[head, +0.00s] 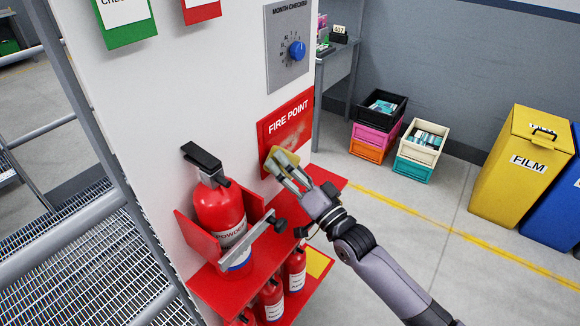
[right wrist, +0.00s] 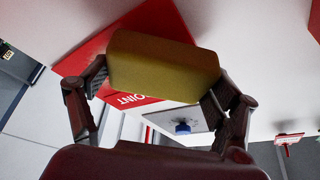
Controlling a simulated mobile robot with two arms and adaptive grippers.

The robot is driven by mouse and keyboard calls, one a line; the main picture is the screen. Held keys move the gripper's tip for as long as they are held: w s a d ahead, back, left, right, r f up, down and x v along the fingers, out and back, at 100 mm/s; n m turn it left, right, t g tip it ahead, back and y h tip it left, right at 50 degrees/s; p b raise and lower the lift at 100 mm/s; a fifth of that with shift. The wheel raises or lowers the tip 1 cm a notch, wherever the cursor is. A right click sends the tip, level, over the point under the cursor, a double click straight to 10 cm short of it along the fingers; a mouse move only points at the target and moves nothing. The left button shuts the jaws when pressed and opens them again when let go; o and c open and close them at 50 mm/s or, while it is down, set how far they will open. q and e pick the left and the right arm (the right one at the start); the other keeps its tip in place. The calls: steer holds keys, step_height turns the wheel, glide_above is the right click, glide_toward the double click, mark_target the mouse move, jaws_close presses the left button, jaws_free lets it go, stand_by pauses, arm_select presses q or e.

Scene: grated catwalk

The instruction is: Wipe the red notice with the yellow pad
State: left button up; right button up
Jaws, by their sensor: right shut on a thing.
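The red notice (head: 286,122) reads "FIRE POINT" and is fixed to the white panel; a greyish smudge shows on its lower part. My right gripper (head: 287,168) is shut on the yellow pad (head: 283,158) at the notice's lower left corner. In the right wrist view the pad (right wrist: 163,65) sits between both fingers, in front of the red notice (right wrist: 85,58), covering part of it. I cannot tell whether the pad touches the notice. My left gripper is not in view.
A fire extinguisher (head: 219,213) stands in a red bracket left of my right gripper, on a red shelf (head: 222,287) with smaller extinguishers below. A dial plate (head: 287,65) with a blue knob is above the notice. Crates (head: 420,146) and a yellow bin (head: 508,185) stand right.

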steer(key=shift+w+a+b, duration=0.4)
steer(key=shift+w+a, duration=0.15)
steer(key=shift+a, duration=0.15)
stand_by(0.5)
